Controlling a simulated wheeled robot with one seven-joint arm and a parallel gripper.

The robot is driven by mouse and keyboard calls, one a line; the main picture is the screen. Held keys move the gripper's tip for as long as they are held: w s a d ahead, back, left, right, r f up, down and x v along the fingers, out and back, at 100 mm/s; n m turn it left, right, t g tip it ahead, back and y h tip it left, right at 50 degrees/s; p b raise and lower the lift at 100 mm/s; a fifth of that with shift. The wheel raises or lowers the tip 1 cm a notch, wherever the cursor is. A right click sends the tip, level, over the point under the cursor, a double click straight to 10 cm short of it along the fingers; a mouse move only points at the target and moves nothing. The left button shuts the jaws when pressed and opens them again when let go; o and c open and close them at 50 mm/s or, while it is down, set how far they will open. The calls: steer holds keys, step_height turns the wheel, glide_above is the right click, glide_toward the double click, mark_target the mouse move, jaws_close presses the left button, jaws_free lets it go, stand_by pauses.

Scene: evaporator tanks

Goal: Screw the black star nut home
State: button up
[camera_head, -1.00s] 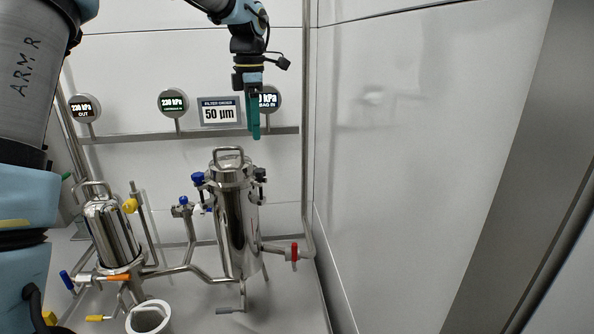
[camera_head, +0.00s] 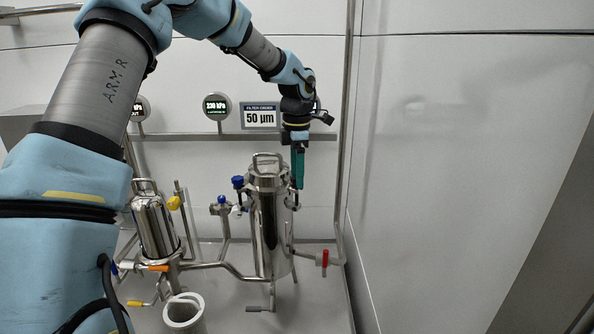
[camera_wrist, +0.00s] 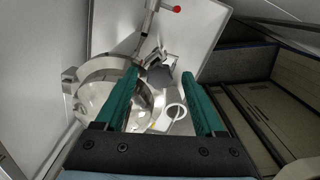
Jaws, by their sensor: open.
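My gripper (camera_head: 298,186) points down at the right side of the lid of the tall steel filter housing (camera_head: 268,225). In the wrist view its two green fingers (camera_wrist: 161,74) are apart, with nothing clamped between them. A dark round knob, apparently the black star nut (camera_wrist: 160,77), shows between and beyond the fingertips, beside the shiny housing lid (camera_wrist: 100,92). Whether the fingers touch it cannot be told. In the head view the fingers hide the place where the black nut sits. A blue star nut (camera_head: 238,182) is on the lid's left side.
The lid's loop handle (camera_head: 267,158) stands left of my fingers. A smaller steel housing (camera_head: 154,228) is at the left. A white bucket (camera_head: 184,312) stands on the floor. A red valve handle (camera_head: 325,262) is low on the right. A wall closes the right side.

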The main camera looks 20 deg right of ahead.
steer(key=shift+c, duration=0.2)
jaws_close()
stand_by(0.3)
